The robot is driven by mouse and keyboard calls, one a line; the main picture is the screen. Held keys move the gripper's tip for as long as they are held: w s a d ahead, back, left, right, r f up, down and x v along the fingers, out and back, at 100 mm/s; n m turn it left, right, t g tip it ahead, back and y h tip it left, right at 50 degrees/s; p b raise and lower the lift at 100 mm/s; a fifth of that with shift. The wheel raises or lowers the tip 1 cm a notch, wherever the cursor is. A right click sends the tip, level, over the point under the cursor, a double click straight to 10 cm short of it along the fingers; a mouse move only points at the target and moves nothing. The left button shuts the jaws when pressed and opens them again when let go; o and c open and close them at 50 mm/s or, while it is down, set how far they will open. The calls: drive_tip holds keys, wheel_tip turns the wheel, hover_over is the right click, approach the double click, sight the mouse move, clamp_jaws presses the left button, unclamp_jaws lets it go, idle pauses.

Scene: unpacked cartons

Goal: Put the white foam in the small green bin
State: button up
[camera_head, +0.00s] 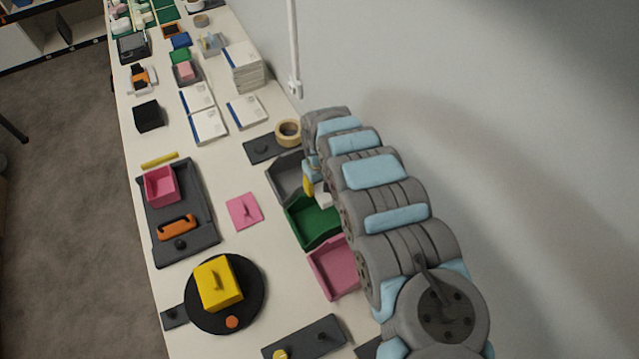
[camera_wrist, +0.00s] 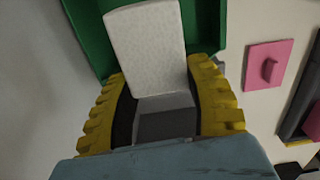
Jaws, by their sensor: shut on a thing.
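My gripper (camera_wrist: 158,88) has yellow ridged fingers and is shut on the white foam (camera_wrist: 146,45), a pale block that sticks out past the fingertips. In the wrist view the small green bin (camera_wrist: 87,22) lies behind the foam, with its walls showing on both sides of it. In the head view my gripper (camera_head: 310,184) is at the back edge of the small green bin (camera_head: 312,222). A bit of the white foam (camera_head: 323,199) shows there above the bin. My arm hides part of the bin's right side, and the exact height of the foam above its floor is unclear.
A grey bin (camera_head: 287,178) and a pink bin (camera_head: 333,267) stand on either side of the green bin. A pink plate with a handle (camera_head: 244,211) lies to the left. The wall (camera_head: 400,60) is close on the right.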

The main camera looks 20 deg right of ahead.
wheel_tip(320, 180, down, 6)
drive_tip(key=b, duration=0.5)
drive_tip(key=shift+r, duration=0.1)
idle(0.4)
drive_tip(key=o, duration=0.9)
drive_tip(key=shift+r, duration=0.15)
drive_tip(key=shift+r+p, duration=6.7)
drive_tip(key=shift+r, duration=0.7)
